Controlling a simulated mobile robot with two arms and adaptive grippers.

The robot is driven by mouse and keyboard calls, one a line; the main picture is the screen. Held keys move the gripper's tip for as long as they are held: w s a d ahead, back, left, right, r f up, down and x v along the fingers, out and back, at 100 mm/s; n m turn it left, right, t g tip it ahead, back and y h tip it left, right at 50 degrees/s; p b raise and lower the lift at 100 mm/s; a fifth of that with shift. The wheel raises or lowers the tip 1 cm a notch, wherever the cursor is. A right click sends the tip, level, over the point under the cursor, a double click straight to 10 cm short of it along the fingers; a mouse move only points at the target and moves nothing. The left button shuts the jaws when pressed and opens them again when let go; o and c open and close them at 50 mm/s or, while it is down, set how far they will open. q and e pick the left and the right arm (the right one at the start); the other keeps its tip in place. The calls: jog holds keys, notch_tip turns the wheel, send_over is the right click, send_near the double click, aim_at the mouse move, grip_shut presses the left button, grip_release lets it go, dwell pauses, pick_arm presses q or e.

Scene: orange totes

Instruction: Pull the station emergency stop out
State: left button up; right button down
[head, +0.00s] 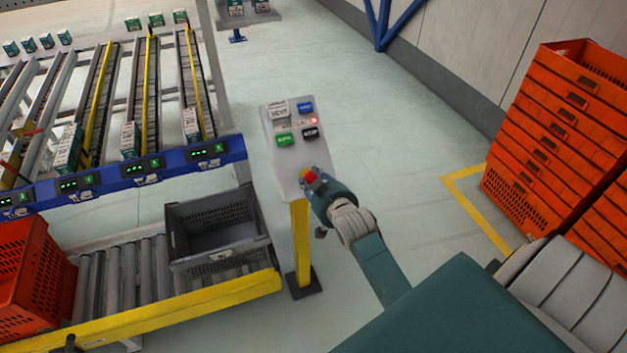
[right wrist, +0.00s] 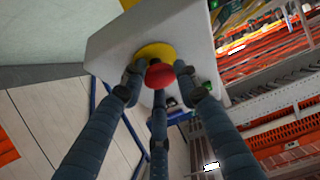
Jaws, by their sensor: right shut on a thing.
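The station emergency stop is a red button (head: 310,177) on a yellow base, low on the face of the grey control panel (head: 284,160). In the right wrist view the red button (right wrist: 159,74) sits between my fingers, with its yellow base (right wrist: 156,51) behind it. My right gripper (head: 311,181) is at the button, its fingers closed around it; it also shows in the right wrist view (right wrist: 160,80). The gripper hides part of the button in the head view. My left gripper is not in view.
The panel stands on a yellow post (head: 300,240) and carries green, blue and black buttons and a small lit red light. A grey tote (head: 215,262) sits on the roller conveyor to the left. Stacked orange totes (head: 560,120) stand at the right. Floor between is clear.

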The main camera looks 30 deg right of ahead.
jog(key=shift+s+r+p, duration=0.15)
jog(key=shift+r+p, duration=0.1)
jog(key=shift+p, duration=0.1)
jog(key=shift+s, duration=0.2)
jog(key=shift+a, duration=0.1)
jog(key=c, duration=1.6)
grip_release()
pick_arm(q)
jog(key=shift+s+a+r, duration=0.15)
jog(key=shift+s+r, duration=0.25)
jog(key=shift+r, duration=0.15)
pick_arm(e)
jog(key=shift+o, duration=0.2)
jog(key=shift+s+r, duration=0.1)
jog(key=shift+s, duration=0.05)
jog(key=v, duration=1.2)
